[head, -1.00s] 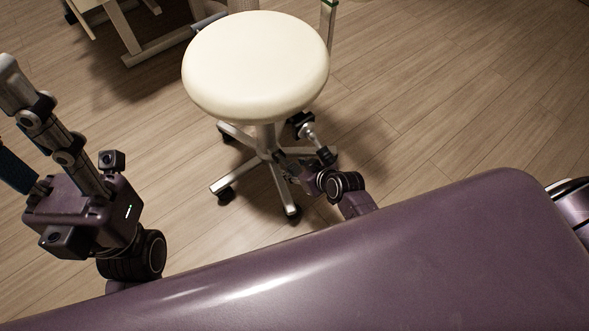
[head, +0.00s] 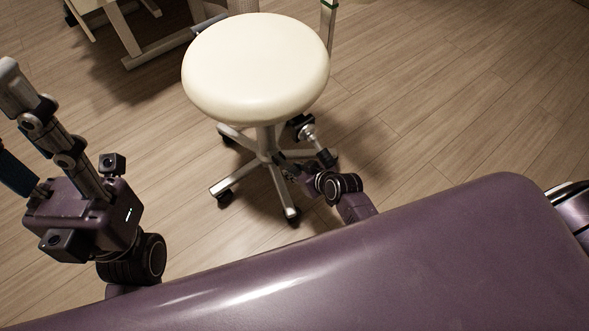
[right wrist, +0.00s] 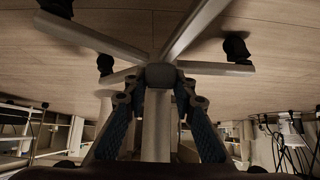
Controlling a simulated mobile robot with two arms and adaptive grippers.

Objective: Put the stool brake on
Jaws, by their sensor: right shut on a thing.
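The stool has a round cream seat (head: 256,68) and a metal star base (head: 278,188) on dark casters, upright on the floor. My right gripper (head: 280,162) is low beside the base, under the seat's near right side. In the right wrist view, its blue-padded fingers (right wrist: 158,92) flank the stool's central column (right wrist: 156,125) just by the hub (right wrist: 160,75), and are shut on it. The legs fan out beyond, with casters at their ends. I cannot make out a separate brake part. My left gripper (head: 20,130) is at the far left, fingers apart and empty, partly out of frame.
A table leg frame (head: 150,45) stands behind the stool at upper left. A pale post with a green band (head: 328,25) stands behind its right side. The wood floor (head: 450,110) to the right is clear. The right wrist view shows cables and a white device (right wrist: 290,125).

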